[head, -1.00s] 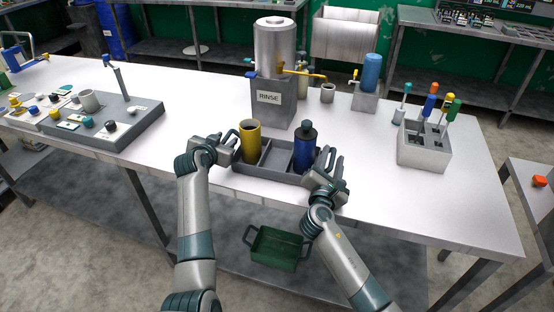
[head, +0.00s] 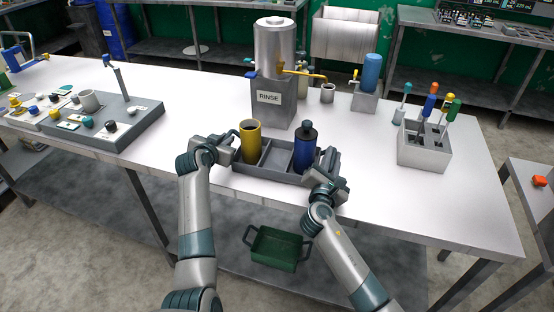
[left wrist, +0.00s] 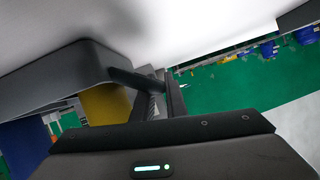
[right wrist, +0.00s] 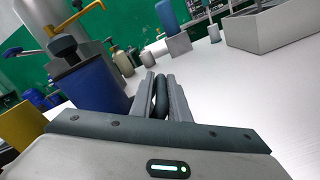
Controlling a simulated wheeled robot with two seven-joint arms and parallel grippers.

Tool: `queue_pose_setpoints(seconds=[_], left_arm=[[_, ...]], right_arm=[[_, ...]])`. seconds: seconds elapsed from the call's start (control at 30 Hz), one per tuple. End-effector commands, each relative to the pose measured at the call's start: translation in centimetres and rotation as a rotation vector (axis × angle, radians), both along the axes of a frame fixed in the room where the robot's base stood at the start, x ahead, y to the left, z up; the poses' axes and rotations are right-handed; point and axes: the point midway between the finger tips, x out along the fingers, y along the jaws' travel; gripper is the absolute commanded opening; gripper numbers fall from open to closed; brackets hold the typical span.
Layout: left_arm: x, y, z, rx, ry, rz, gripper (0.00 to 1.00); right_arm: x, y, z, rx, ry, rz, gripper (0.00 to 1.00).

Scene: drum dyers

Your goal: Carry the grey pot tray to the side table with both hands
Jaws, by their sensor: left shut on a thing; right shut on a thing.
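The grey pot tray (head: 277,156) sits on the white table near its front edge. A yellow pot (head: 250,146) stands in its left compartment and a blue pot with a dark top (head: 305,148) in its right one; the middle looks empty. My left gripper (head: 228,146) is shut on the tray's left end; its fingers show at a dark bar in the left wrist view (left wrist: 155,95). My right gripper (head: 330,160) is shut on the tray's right handle (right wrist: 161,95), which stands between its fingers in the right wrist view.
A rinse tank (head: 272,92) stands close behind the tray. A grey tool holder (head: 424,148) is at the right and a grey board with knobs (head: 115,128) at the left. A lower side table (head: 535,195) with an orange item is at the far right. A green bin (head: 276,248) is below.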

Motion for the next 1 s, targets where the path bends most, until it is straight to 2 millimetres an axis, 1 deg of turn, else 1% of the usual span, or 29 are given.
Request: queue_pose_setpoints(seconds=[0.03, 0.27, 0.7, 1.0], left_arm=[[0.1, 0.1, 0.4, 0.001, -0.004, 0.003, 0.00], [0.1, 0.2, 1.4, 0.001, -0.005, 0.002, 0.00], [0.1, 0.3, 4.5, 0.002, -0.007, 0.004, 0.00], [0.1, 0.3, 5.3, 0.003, -0.007, 0.005, 0.00]], right_arm=[[0.0, -0.1, 0.1, -0.003, 0.001, -0.001, 0.00], [0.0, -0.1, 1.1, -0.004, 0.001, -0.001, 0.00], [0.0, -0.2, 4.1, -0.005, 0.000, -0.002, 0.00], [0.0, -0.2, 5.0, -0.005, 0.000, -0.002, 0.00]])
